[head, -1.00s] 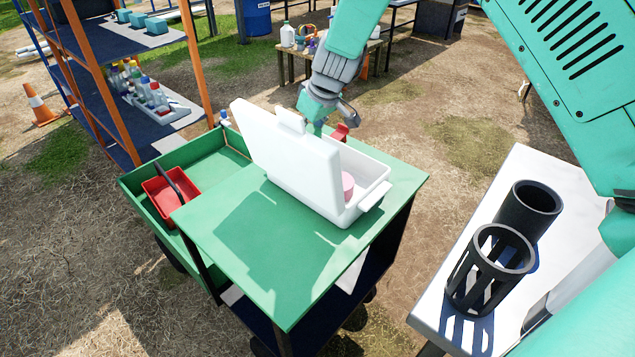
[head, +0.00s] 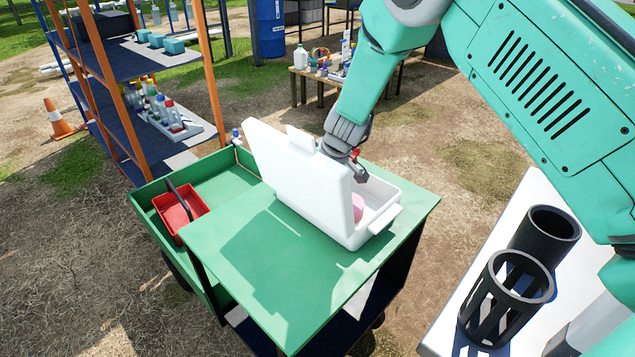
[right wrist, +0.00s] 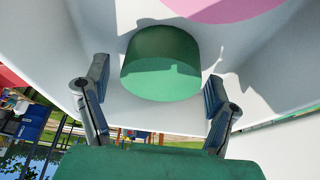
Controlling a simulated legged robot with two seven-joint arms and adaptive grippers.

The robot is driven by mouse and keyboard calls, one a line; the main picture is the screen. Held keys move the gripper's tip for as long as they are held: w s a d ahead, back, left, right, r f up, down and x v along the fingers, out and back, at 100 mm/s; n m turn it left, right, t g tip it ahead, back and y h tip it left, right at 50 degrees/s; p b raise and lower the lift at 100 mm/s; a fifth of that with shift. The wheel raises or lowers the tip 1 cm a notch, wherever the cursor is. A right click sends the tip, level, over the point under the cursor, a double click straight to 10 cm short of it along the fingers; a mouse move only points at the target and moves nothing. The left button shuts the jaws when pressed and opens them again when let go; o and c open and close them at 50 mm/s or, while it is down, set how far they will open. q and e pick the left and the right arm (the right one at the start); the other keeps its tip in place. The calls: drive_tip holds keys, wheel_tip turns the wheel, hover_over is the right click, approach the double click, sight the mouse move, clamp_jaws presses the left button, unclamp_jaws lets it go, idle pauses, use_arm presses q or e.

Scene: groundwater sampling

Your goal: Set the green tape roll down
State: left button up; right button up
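A white box (head: 375,225) with its lid (head: 300,175) raised stands on the green cart top (head: 270,280). My right gripper (head: 358,172) reaches down behind the lid into the box; the lid hides part of it in the head view. In the right wrist view, a green roll (right wrist: 160,65) rests against the white inside of the box. The fingers of my right gripper (right wrist: 160,105) are spread to either side of the roll, with gaps between them and it. The head view does not show the roll. My left gripper is not in view.
A pink round thing (head: 358,207) is in the box, close to the green roll. A red tray (head: 181,209) sits in the cart's lower green bin. Two black cylindrical holders (head: 545,230) stand on a white table at right. The cart's front top is clear.

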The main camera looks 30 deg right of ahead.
drive_tip(key=p+v, duration=0.1)
drive_tip(key=v, duration=1.1)
drive_tip(key=shift+d+r, duration=0.1)
